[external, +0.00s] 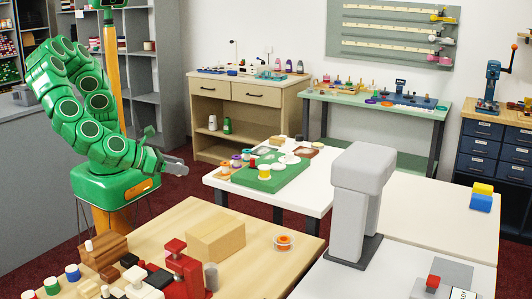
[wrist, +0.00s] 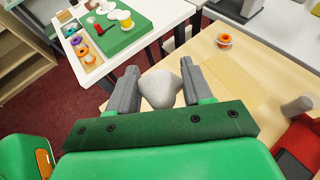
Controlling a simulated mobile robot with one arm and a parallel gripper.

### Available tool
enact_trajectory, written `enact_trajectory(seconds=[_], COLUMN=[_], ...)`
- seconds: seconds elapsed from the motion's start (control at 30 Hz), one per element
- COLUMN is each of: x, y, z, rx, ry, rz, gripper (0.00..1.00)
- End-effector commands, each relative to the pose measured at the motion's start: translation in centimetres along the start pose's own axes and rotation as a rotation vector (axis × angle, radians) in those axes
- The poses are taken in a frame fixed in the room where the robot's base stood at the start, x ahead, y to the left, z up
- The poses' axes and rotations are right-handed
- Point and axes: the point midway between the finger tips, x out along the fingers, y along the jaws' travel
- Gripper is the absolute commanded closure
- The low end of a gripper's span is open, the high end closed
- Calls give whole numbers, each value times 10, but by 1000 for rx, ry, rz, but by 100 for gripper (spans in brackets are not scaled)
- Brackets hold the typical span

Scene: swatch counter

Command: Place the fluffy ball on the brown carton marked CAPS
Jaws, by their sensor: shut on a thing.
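My gripper (wrist: 159,72) is shut on a pale grey-white, faceted lump, the fluffy ball (wrist: 160,91), held between its two grey fingers in the wrist view. In the external view my gripper (external: 177,163) is raised at the left, above and behind the wooden table; the ball cannot be made out there. A plain tan-brown box, likely the carton (external: 215,240), stands on the wooden table, to the right of and below my gripper in the picture. Its tan top (wrist: 222,90) blends with the tabletop in the wrist view. No CAPS lettering is readable.
A clear cup with orange contents (external: 285,242) stands right of the box. A red press-like device (external: 182,270), a dark brown block (external: 105,250) and small jars stand in front. A white table (external: 222,184) with a green board (external: 273,178) lies behind. A grey column (external: 355,205) stands right.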

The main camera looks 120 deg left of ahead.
Motion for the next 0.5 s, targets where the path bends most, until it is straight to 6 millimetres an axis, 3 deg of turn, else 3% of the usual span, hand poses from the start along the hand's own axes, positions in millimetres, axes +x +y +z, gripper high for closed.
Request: enact_trajectory(seconds=[0.2, 0.5], x=[2, 19], y=[-5, -33], z=[20, 14], rx=[13, 16], ry=[-7, -8], rz=[-27, -30], gripper=[78, 78])
